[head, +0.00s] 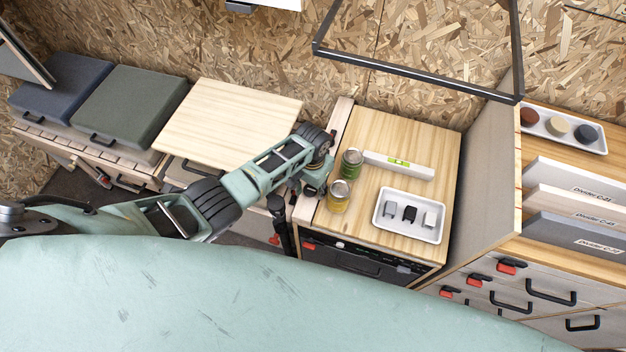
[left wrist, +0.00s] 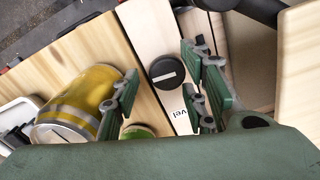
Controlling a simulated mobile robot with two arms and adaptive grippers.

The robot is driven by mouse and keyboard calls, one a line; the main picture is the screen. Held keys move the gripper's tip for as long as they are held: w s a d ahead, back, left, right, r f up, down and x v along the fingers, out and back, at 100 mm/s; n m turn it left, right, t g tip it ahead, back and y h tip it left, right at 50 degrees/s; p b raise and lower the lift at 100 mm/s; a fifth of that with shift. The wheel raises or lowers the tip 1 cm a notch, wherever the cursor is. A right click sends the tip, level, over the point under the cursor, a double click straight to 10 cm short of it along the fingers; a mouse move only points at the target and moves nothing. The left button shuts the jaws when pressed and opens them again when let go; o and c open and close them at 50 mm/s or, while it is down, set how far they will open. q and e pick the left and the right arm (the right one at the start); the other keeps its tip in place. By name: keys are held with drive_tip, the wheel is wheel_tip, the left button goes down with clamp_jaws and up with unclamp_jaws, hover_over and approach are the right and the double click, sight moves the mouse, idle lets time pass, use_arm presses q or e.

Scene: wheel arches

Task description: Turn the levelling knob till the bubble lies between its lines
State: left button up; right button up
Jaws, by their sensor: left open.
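The levelling knob (left wrist: 167,71) is a round black disc with a white line. It sits on a pale strip along the bench edge, beside a partly covered label ending in "vel" (left wrist: 183,116). My left gripper (left wrist: 160,92) is open, its green fingers to either side of the knob in the picture; I cannot tell whether they touch it. In the head view my left gripper (head: 313,188) hangs over the bench's left edge and hides the knob. The spirit level (head: 416,169) is a white bar with a green vial (head: 398,161); its bubble is too small to place against the lines.
A green can (head: 352,164) and a yellow can (head: 339,197) stand close to my left gripper. A white tray (head: 409,235) with several small clips lies on the bench (head: 388,125). A tall panel (head: 482,150) bounds the bench at right. Its far part is clear.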

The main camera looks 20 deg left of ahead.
sight(313, 191)
use_arm(q)
wheel_tip(313, 191, up, 12)
drive_tip(key=shift+f, duration=0.2)
idle(1.3)
